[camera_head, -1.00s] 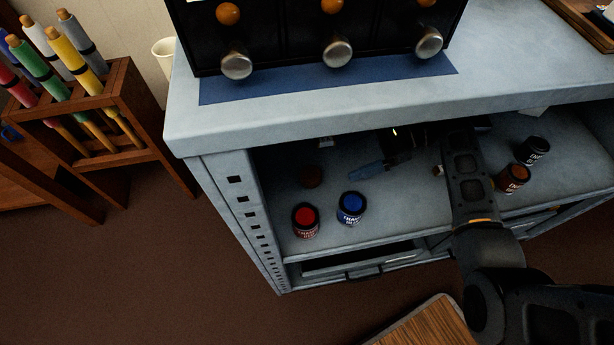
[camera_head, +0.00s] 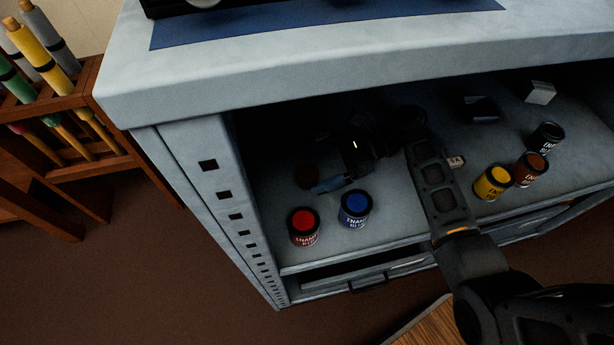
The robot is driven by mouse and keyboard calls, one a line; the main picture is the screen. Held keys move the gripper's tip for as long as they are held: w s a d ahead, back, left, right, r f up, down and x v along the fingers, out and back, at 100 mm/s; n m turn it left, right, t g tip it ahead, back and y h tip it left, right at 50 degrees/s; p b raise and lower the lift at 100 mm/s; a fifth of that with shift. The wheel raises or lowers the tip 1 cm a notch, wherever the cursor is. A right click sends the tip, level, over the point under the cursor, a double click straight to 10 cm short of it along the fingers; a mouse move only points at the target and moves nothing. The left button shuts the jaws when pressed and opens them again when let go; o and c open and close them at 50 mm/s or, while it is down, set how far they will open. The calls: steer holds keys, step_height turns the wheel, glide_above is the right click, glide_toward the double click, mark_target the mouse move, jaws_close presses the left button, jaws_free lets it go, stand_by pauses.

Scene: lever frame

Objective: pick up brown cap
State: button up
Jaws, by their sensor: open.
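The brown cap (camera_head: 307,175) looks like a small, dark, round piece on the open shelf at the left, behind the red can. My gripper (camera_head: 322,187) reaches in from the right, with its dark body above the shelf and blue-grey fingers pointing left. The fingertips are close to the cap, at its lower right in the picture, and hold nothing that I can see. The jaws are open, though the gap between them is hard to make out from this angle. Shadow blurs the cap's outline, and I cannot tell whether the fingers touch it.
A red can (camera_head: 303,226) and a blue can (camera_head: 354,208) stand near the shelf's front edge, close to my fingers. Yellow (camera_head: 493,182), brown (camera_head: 530,169) and black (camera_head: 547,138) cans stand at the right. The grey worktop (camera_head: 330,65) overhangs the shelf (camera_head: 400,222).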

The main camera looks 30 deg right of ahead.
steer(key=shift+w+a+f, duration=0.2)
steer(key=shift+a, duration=0.4)
steer(key=shift+c, duration=0.4)
steer(key=c, duration=1)
steer(key=shift+r, duration=0.1)
